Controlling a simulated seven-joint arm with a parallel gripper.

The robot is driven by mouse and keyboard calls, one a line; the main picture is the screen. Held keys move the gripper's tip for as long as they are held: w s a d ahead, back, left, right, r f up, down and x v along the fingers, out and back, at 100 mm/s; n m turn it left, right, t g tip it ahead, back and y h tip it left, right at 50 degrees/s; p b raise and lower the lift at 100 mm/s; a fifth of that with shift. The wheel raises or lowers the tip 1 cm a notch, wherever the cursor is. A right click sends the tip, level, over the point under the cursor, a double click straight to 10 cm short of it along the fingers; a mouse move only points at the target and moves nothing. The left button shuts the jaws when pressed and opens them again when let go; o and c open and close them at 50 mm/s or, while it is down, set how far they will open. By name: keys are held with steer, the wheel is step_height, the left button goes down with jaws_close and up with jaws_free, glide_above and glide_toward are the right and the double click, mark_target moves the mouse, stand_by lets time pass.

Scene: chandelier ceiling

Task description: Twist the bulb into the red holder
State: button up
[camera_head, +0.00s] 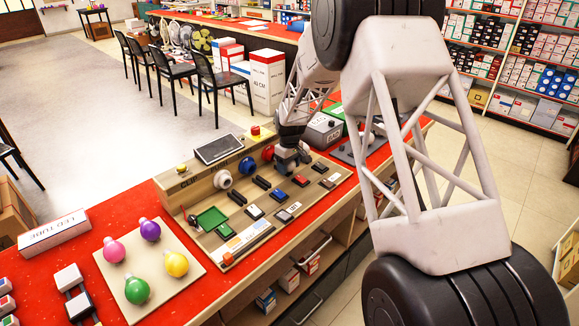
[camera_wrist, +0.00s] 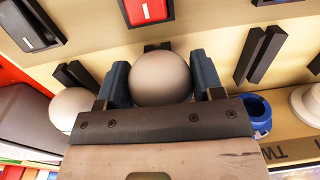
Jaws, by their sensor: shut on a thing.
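A pale round bulb (camera_wrist: 160,80) sits between the two fingers of my gripper (camera_wrist: 162,84) in the wrist view, and the fingers are shut on it. The bulb's base is hidden below. In the head view my gripper (camera_head: 289,166) is low over the wooden test board (camera_head: 205,190), just right of the red holder (camera_head: 268,153). The gripper hides the held bulb there. The red holder cannot be made out in the wrist view. Whether the bulb touches any holder cannot be told.
A blue holder (camera_head: 247,165) and a white holder (camera_head: 222,180) stand left of the red one. Another pale bulb (camera_wrist: 72,110) is beside my gripper. Black clips and switches lie in front. Coloured bulbs stand on a cream tray (camera_head: 187,283) at the left.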

steer(key=shift+w+a, duration=1)
stand_by(2.4)
steer(key=shift+g+y, duration=0.3)
steer(key=shift+g+y, duration=0.4)
steer(key=shift+g+y, duration=0.3)
steer(key=shift+g+y, duration=0.5)
steer(key=o, duration=1)
